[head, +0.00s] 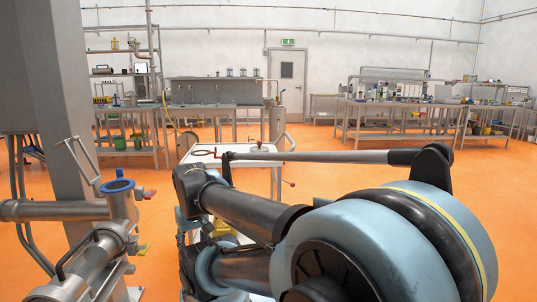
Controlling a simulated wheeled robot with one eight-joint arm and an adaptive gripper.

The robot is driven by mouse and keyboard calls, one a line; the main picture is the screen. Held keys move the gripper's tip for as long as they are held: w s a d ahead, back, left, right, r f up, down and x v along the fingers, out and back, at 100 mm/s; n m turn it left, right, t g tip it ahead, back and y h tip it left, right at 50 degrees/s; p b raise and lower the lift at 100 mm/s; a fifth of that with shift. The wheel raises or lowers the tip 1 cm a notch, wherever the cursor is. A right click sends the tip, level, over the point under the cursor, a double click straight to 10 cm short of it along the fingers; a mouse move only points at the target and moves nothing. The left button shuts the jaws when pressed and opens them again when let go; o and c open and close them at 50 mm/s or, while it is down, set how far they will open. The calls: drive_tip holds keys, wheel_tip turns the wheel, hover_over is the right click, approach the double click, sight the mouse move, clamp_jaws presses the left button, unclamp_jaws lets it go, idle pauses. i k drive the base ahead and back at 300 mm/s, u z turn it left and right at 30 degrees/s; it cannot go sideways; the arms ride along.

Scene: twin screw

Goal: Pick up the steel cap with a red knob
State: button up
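A white-topped cart (238,160) stands beyond my arm. A small steel-coloured piece with a red top (259,147) sits on the back part of the cart top. It looks like the steel cap with a red knob, but it is too small to be sure. My own arm fills the lower middle and right of the head view, with large blue-grey and black joints, and hides much of the cart's front and right. My gripper is not visible, so I cannot see whether it holds anything.
Steel piping with a blue-rimmed upright port (118,186) and a red handle stands at the left, beside a thick grey column (67,110). Steel workbenches (395,107) line the back. Orange floor (420,178) is open behind and right of my arm.

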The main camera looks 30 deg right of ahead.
sight(260, 149)
drive_tip(key=z, duration=1)
drive_tip(key=k, duration=0.55)
drive_tip(key=z, duration=0.15)
drive_tip(key=i, duration=1.4)
drive_tip(key=z, duration=0.8)
